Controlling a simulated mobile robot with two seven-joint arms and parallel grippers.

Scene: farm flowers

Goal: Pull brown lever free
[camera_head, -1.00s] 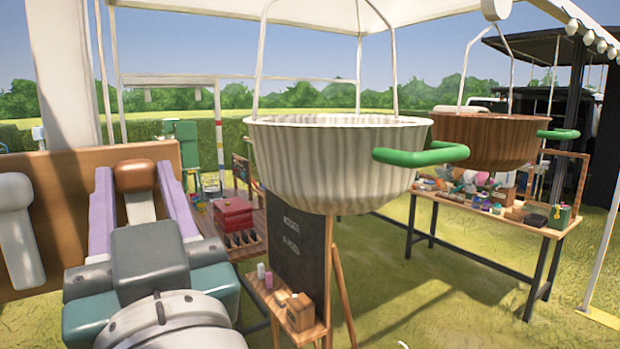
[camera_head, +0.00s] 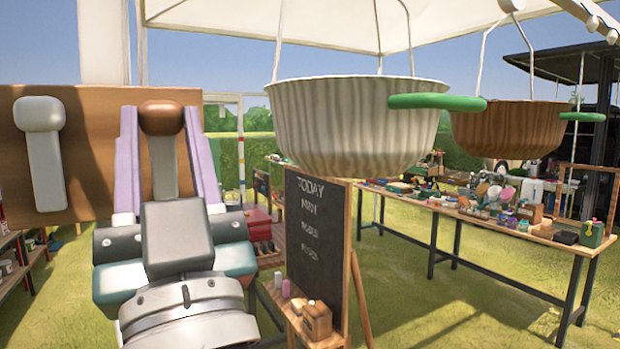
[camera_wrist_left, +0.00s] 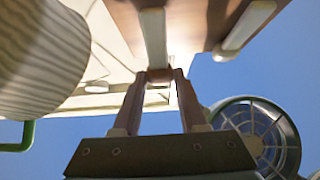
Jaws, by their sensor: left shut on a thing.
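The brown lever has a rounded brown knob (camera_head: 162,117) on a pale grey stem (camera_head: 164,170), in front of a brown board (camera_head: 90,150). My left gripper (camera_head: 161,112) has its two purple fingers on either side of the knob and is shut on it. In the left wrist view the fingertips (camera_wrist_left: 164,76) meet at the small brown knob, with the pale stem (camera_wrist_left: 154,38) running up along the brown board. Whether the stem still touches the board, I cannot tell. My right gripper is not in view.
A second lever, grey all over (camera_head: 42,140), is on the board at the left. A ribbed white basket (camera_head: 355,125) and a brown basket (camera_head: 505,130) hang at the right. A chalkboard (camera_head: 318,235) stands below, and a loaded table (camera_head: 470,215) is behind.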

